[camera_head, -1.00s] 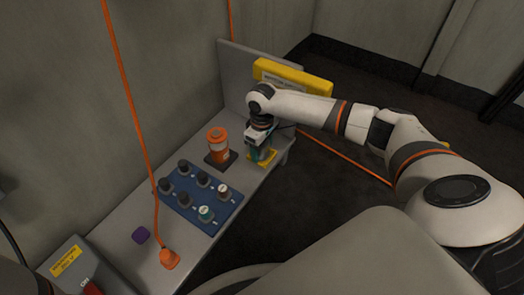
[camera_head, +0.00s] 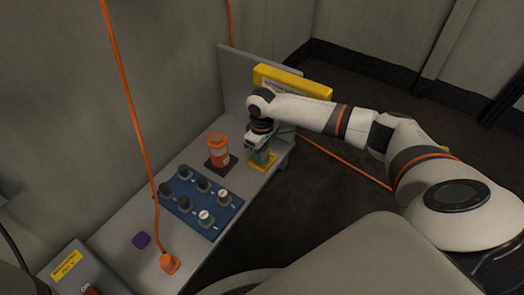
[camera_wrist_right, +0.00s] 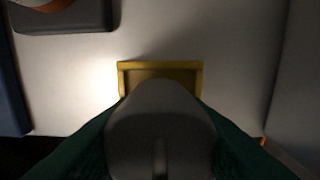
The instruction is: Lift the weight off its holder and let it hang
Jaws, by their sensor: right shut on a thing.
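My right gripper (camera_head: 260,148) is at the far end of the grey bench, pointing down over a small yellow square holder (camera_head: 262,167). It is shut on the weight, a rounded grey body (camera_wrist_right: 160,125) that fills the lower middle of the right wrist view. Dark green surfaces flank it on both sides. The yellow holder's rim (camera_wrist_right: 160,66) shows just beyond the grey body. The weight hides much of the holder, and I cannot tell whether the two touch. My left gripper is not in view.
An orange jar (camera_head: 218,151) stands on a dark pad left of the gripper. A blue panel (camera_head: 217,212) with several knobs lies nearer. An orange cord hangs to an orange plug-like piece (camera_head: 169,263). A yellow box (camera_head: 292,82) stands behind my wrist. Dark floor lies right of the bench.

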